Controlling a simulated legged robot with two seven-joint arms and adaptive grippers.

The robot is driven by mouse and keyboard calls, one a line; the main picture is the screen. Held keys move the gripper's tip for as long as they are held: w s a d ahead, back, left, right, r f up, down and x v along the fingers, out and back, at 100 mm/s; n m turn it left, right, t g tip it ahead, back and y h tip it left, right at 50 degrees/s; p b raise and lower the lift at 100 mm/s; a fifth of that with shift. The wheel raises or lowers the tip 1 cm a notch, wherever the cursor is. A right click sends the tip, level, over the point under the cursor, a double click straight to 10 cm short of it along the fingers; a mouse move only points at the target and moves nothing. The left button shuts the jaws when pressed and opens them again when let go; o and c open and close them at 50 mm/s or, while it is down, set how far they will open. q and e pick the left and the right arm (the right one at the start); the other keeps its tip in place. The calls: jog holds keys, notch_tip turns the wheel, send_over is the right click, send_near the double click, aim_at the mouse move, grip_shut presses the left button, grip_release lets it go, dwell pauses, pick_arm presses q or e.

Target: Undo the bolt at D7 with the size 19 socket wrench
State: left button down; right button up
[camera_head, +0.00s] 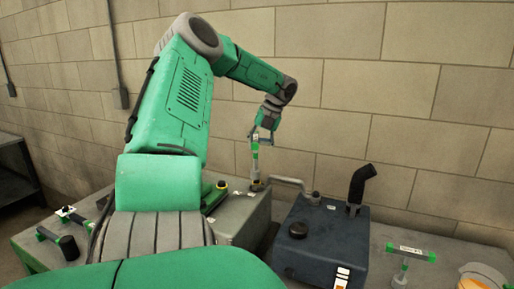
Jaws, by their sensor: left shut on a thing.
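My left gripper (266,125) hangs at the end of my green arm, in front of the brick wall. It is shut on an upright tool with a white and green shaft (255,152), which looks like a socket wrench; its size cannot be read. The tool's lower end is at or just above the back of a grey box (252,212) with small white labels. I cannot tell whether it touches a bolt. The bolt at D7 cannot be made out, and my arm hides part of the box. My right gripper is not in view.
A dark blue canister (325,243) with a black spout stands right of the grey box. A green T-handled tool (405,256) stands farther right, near a yellow item (482,280) at the corner. Green and black tools (62,244) lie at left. The wall (390,90) is close behind.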

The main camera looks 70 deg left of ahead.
pick_arm(q)
jog(key=shift+a, duration=0.1)
jog(key=shift+a+m, duration=0.1)
jog(key=shift+m, duration=0.2)
jog(key=shift+s+a+m+y, duration=0.1)
jog(key=shift+a+m+y, duration=0.1)
jog(key=shift+m, duration=0.35)
jog(key=shift+a+m+y, duration=0.1)
jog(key=shift+m+y, duration=0.1)
jog(key=shift+m, duration=0.35)
jog(key=m+t, duration=0.1)
jog(key=m, duration=0.2)
jog(key=m+t+y, duration=0.1)
jog(key=m, duration=0.2)
jog(key=shift+s, duration=0.15)
jog(key=m, duration=0.2)
jog(key=a+m+t, duration=0.1)
jog(key=shift+s+f+m+t+y, duration=0.1)
jog(key=shift+s+m+t+y, duration=0.05)
jog(key=shift+m+t+y, duration=0.2)
jog(key=shift+s+a+m+t, duration=0.1)
jog(key=shift+m+t, duration=0.65)
jog(key=shift+m, duration=1.3)
